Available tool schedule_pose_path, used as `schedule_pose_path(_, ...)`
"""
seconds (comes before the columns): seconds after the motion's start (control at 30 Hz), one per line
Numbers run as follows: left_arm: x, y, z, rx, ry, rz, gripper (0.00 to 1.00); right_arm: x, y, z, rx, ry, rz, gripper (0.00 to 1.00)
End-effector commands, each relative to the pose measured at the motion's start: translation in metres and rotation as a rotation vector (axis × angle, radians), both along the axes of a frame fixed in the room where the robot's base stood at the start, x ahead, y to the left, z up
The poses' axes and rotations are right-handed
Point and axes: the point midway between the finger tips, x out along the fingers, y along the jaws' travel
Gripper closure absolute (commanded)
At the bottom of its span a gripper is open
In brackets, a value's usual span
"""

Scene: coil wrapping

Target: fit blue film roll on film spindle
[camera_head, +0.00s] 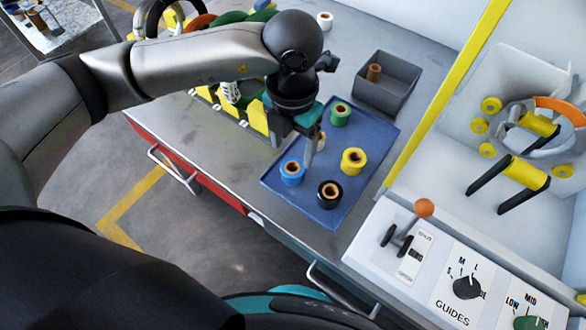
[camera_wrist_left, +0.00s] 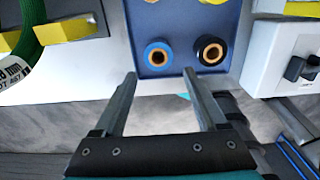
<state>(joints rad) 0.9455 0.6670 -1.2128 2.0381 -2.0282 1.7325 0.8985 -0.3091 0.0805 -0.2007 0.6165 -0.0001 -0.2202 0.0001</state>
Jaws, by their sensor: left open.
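The blue film roll (camera_head: 291,174) stands on the blue tray (camera_head: 353,209), near its left edge, with its brown core facing up. In the left wrist view the blue roll (camera_wrist_left: 158,44) lies just beyond the fingertips. My left gripper (camera_head: 309,152) hangs over the tray; it also shows in the left wrist view (camera_wrist_left: 160,75), open with nothing between its fingers. A pale roll behind it is partly hidden. The machine (camera_head: 520,75) is at the right; I cannot tell which of its parts is the film spindle. My right gripper is not in view.
Black (camera_head: 329,194), yellow (camera_head: 354,161) and green (camera_head: 340,114) rolls share the tray. A grey bin (camera_head: 385,88) holds a brown core. A yellow post (camera_head: 440,100) and a control panel (camera_head: 440,262) stand between tray and machine. Yellow holders (camera_head: 257,117) line the left.

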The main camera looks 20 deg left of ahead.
Motion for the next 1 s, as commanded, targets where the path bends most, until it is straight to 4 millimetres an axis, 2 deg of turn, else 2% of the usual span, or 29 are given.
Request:
schedule_pose_path(0.03,-0.001,0.000,-0.012,0.000,0.002,0.001,0.26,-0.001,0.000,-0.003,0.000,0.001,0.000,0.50)
schedule_pose_path(0.1,0.000,0.000,-0.022,0.000,0.002,0.001,0.26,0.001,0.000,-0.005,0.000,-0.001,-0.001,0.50)
schedule_pose_path(0.37,0.001,0.000,-0.040,-0.002,0.001,-0.001,0.26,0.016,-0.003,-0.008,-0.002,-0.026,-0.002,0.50)
schedule_pose_path(0.63,0.004,0.001,-0.079,-0.002,0.002,-0.001,0.26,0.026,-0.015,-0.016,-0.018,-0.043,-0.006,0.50)
schedule_pose_path(0.77,0.004,0.001,-0.086,-0.003,0.000,-0.002,0.26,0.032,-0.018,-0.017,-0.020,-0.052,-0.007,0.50)
schedule_pose_path(0.97,0.004,0.001,-0.086,-0.004,-0.001,-0.002,0.26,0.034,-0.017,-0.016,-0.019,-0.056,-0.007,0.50)
schedule_pose_path(1.0,0.004,0.001,-0.086,-0.004,-0.001,-0.002,0.29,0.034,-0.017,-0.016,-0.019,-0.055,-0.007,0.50)
